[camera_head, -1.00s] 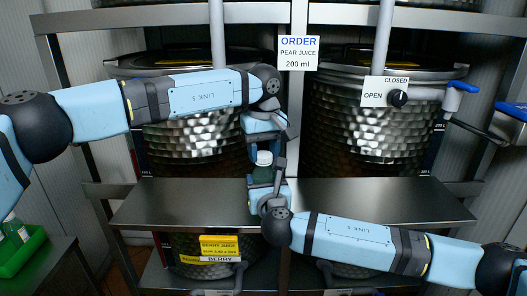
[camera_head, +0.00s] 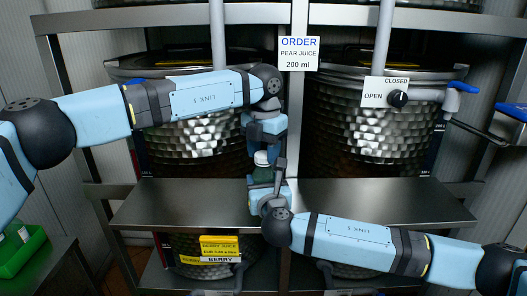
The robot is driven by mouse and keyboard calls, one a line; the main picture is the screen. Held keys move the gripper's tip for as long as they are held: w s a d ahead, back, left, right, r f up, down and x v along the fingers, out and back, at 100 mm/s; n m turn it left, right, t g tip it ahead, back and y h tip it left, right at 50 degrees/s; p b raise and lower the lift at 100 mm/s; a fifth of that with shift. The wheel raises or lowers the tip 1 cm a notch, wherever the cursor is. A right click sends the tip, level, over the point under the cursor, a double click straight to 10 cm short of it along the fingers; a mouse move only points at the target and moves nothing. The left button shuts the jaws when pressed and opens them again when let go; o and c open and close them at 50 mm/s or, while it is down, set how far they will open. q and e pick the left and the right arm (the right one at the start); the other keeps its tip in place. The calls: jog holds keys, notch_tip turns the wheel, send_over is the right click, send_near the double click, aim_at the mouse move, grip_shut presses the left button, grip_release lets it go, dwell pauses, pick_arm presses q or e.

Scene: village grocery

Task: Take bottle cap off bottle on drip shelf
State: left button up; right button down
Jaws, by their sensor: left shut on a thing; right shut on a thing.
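A small bottle with a green body (camera_head: 262,175) stands upright at the drip shelf (camera_head: 345,200), near the shelf's middle. Its white cap (camera_head: 262,157) shows at the top. My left gripper (camera_head: 264,148) comes down from above and is shut on the cap. My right gripper (camera_head: 266,178) comes up from the lower right and is shut on the bottle's body. Its finger and wrist hide the bottle's right side and base, so I cannot tell whether the base touches the shelf.
Two dimpled steel tanks stand behind the shelf, left (camera_head: 205,140) and right (camera_head: 365,135). An order sign (camera_head: 298,53) reads pear juice 200 ml. A tap with a blue lever (camera_head: 463,88) is at right. A green crate (camera_head: 22,252) sits lower left.

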pick_arm(q)
jog(key=n, duration=0.6)
jog(key=shift+d+n, duration=0.1)
jog(key=shift+n, duration=0.3)
pick_arm(e)
jog(key=shift+w+d, duration=0.1)
pick_arm(q)
jog(key=n, duration=1.3)
jog(key=shift+n, duration=0.3)
jog(key=shift+r, duration=0.2)
jog(key=shift+r, duration=0.9)
jog(key=shift+r, duration=0.1)
